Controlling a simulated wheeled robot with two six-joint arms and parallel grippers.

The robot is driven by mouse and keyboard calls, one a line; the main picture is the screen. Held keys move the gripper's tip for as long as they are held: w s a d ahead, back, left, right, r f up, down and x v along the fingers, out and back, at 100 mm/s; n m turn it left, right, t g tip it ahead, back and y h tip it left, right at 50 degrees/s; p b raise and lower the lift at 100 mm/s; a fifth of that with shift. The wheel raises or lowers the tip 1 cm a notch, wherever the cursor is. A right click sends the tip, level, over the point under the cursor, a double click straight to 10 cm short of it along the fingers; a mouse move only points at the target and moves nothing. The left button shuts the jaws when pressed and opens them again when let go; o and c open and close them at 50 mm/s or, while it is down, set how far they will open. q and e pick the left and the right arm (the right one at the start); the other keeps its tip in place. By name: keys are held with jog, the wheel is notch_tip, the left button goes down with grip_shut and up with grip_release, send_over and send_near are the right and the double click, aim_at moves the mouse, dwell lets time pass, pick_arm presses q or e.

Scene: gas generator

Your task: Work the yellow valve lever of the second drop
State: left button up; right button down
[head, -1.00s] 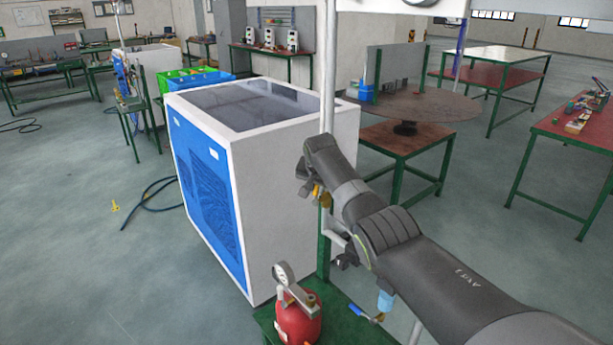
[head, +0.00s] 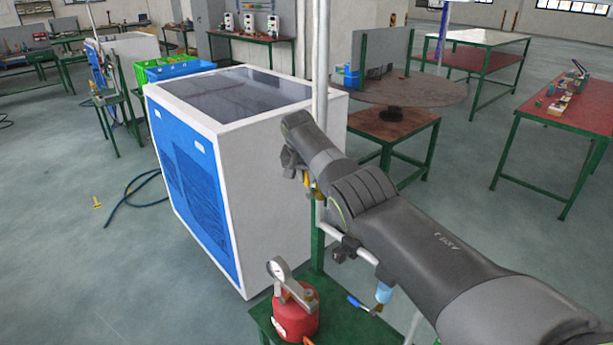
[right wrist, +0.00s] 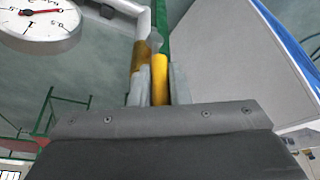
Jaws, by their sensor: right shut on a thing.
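The yellow valve lever (head: 306,180) is beside the upright grey pipe (head: 320,70) in the head view, partly hidden by my right arm. My right gripper (head: 293,168) is at the lever. In the right wrist view the lever (right wrist: 160,80) lies between the two grey fingers of my right gripper (right wrist: 158,88), which are shut on it. A yellow-brass fitting (right wrist: 140,55) sits on the pipe (right wrist: 143,20) just beyond. I cannot tell the lever's exact angle. My left gripper is not in view.
A white and blue cabinet (head: 265,150) stands close behind the pipe. A red tank (head: 295,318) with a gauge (head: 278,268) stands below on a green stand (head: 335,295). A large gauge (right wrist: 40,20) is near my right wrist. A round brown table (head: 425,92) stands behind.

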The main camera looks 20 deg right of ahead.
jog(key=c, duration=1.4)
grip_release()
jog(key=shift+o, duration=0.2)
jog(key=b+v, duration=0.4)
jog(key=v, duration=1.3)
jog(key=shift+r, duration=0.15)
